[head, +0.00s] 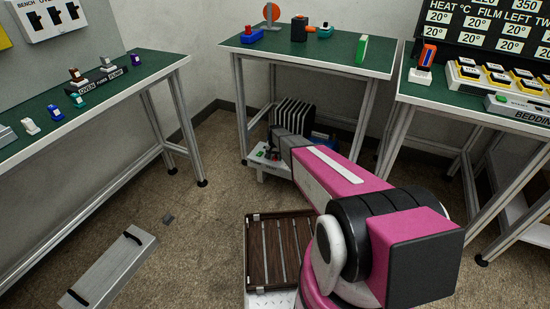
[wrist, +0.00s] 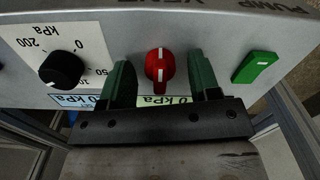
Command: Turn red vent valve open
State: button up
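The red vent valve (wrist: 160,68) is a round red knob with a white mark line, on a grey panel seen upside down in the wrist view. My gripper (wrist: 163,85) is open. One green finger stands on each side of the knob, with a visible gap at both sides. The mark line runs roughly up and down in the picture. In the head view my pink arm reaches toward a low unit (head: 258,160) under the middle table. My fingertips and the red valve cannot be made out clearly there.
On the panel, a black knob with a kPa dial (wrist: 62,69) sits left of the valve and a green switch (wrist: 255,67) right of it. The middle table (head: 340,58) stands over the low unit. A wooden slatted tray (head: 279,250) lies under my arm.

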aim_at(275, 156)
notch_tip(275, 156, up, 11)
dwell(0.6)
jog(key=shift+f, duration=0.15)
jog(key=s+d+r+n, duration=0.1)
jog(key=s+r, duration=0.4)
jog(key=s, duration=0.6)
jog(key=s+d+r+n, duration=0.1)
jog(key=s+d+r, duration=0.3)
jog(key=s, duration=0.7)
jog(key=s+d+r+n, duration=0.1)
jog(key=s+d+r, duration=0.2)
jog(key=s+r, duration=0.4)
jog(key=s, duration=0.4)
jog(key=shift+s+d+r+n, duration=0.2)
jog(key=shift+r+n, duration=0.1)
jog(key=shift+r, duration=0.05)
